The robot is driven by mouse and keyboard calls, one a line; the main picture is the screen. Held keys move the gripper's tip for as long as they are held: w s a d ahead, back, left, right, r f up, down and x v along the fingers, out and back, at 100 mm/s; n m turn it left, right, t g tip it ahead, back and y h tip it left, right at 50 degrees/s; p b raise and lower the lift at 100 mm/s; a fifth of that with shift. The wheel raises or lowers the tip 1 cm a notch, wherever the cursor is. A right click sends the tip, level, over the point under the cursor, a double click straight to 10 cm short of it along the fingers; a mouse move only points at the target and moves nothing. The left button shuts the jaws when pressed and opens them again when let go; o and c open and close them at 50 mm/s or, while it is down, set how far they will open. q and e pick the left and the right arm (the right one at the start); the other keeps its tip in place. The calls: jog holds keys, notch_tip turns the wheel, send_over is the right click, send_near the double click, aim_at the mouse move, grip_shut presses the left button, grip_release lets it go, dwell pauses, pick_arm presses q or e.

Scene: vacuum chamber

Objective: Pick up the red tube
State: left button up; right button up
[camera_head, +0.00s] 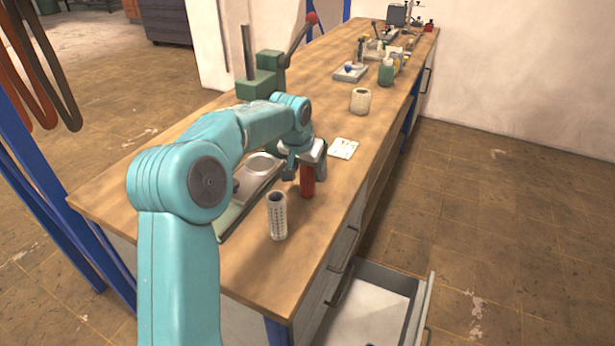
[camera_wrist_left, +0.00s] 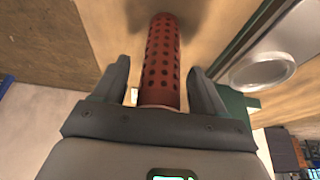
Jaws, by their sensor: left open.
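The red tube (camera_head: 307,182) stands upright on the wooden workbench, and its side is dotted with holes. In the left wrist view the red tube (camera_wrist_left: 162,62) lies between the two fingers, with a gap on each side. My left gripper (camera_head: 304,172) is open around the upper part of the tube, and it hides the tube's top in the head view. The open left gripper also shows in the wrist view (camera_wrist_left: 160,85). My right gripper is in neither view.
A white perforated tube (camera_head: 277,216) stands close by at the front. A green-edged device with a round plate (camera_head: 261,163) lies to the left. A white card (camera_head: 343,148) and a pale cup (camera_head: 360,101) are farther back. An open drawer (camera_head: 374,275) juts out at the bench's right.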

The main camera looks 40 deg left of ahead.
pick_arm(q)
jog(key=c, duration=1.1)
jog(key=shift+o, duration=0.2)
